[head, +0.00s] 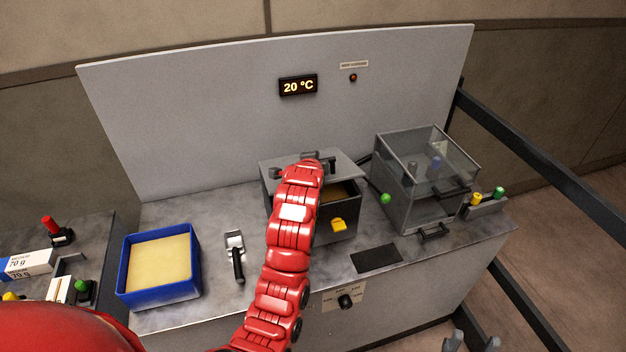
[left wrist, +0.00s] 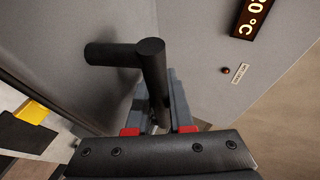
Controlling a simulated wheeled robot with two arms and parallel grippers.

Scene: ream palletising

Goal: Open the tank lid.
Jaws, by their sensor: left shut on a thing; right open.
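The tank (head: 350,219) is a dark box on the bench with a yellow part on its front. Its grey lid (head: 346,163) sits over the back of the opening, and a yellowish inside shows below its front edge. My left gripper (head: 318,158) is at the lid's top, largely hidden behind my red arm. In the left wrist view, my left gripper (left wrist: 160,118) is shut on the black bar handle (left wrist: 153,70), beside the grey lid surface (left wrist: 75,45). My right gripper (head: 470,343) is open and empty at the bottom right edge, partly cut off.
A clear-walled box (head: 425,165) stands right of the tank. A blue tray (head: 190,279) with a tan filling and a black-handled tool (head: 236,262) lie to the left. A dark pad (head: 377,258) lies in front. A panel (head: 220,110) with a 20 °C display (head: 298,86) stands behind.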

